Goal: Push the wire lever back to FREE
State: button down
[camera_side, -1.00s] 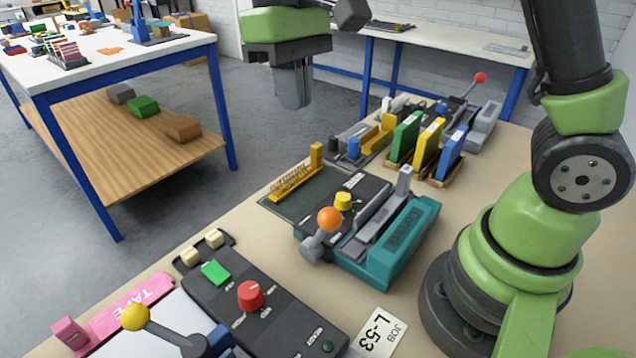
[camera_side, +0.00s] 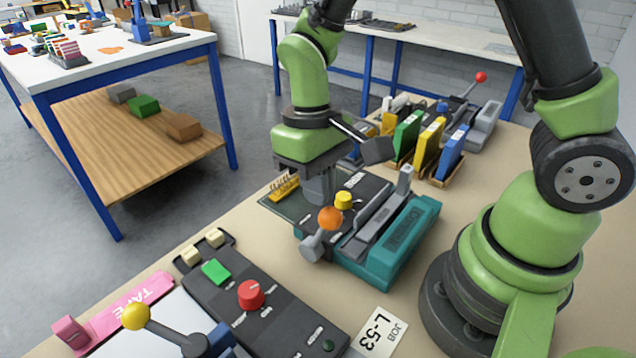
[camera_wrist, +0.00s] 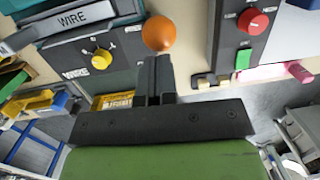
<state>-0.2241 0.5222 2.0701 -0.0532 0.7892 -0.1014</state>
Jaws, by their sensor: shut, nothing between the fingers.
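The wire lever is a short grey arm with an orange ball knob (camera_side: 330,218), on the near left end of a teal binding machine (camera_side: 405,240). The knob also shows in the wrist view (camera_wrist: 158,34), just beyond my fingertips. My gripper (camera_side: 320,198) is shut and empty, pointing down over the machine's dark panel, just behind the knob. Whether the fingers touch the knob or lever I cannot tell. A grey bar marked WIRE (camera_wrist: 85,18) shows in the wrist view. The FREE mark cannot be made out.
A yellow dial (camera_side: 343,201) sits close to the knob. A yellow comb (camera_side: 284,187) lies behind my gripper. A dark control box (camera_side: 290,322) with a red knob stands in front. Upright coloured binders (camera_side: 428,147) stand behind. Bare bench lies around the L-53 card (camera_side: 380,332).

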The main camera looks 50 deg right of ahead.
jog(key=shift+s+a+f, duration=0.1)
jog(key=shift+s+f, duration=0.1)
jog(key=shift+s, duration=0.35)
jog(key=shift+s+f, duration=0.15)
jog(key=shift+s, duration=0.4)
jog(key=w+d+r, duration=0.1)
jog(key=w+r, duration=0.1)
jog(key=r, duration=0.4)
jog(key=w+d+r, duration=0.1)
jog(key=w+r, duration=0.1)
jog(key=r, duration=0.5)
jog(key=s+d+r+m+t, duration=0.1)
jog(key=s+r+m+t, duration=0.1)
jog(key=s+t, duration=0.2)
jog(key=s+d+r+m+t+y, duration=0.1)
jog(key=s+r+m+t, duration=0.1)
jog(key=s, duration=0.6)
jog(key=r+t, duration=0.1)
jog(key=t, duration=0.1)
jog(key=shift+d+t, duration=0.35)
jog(key=shift+t, duration=0.05)
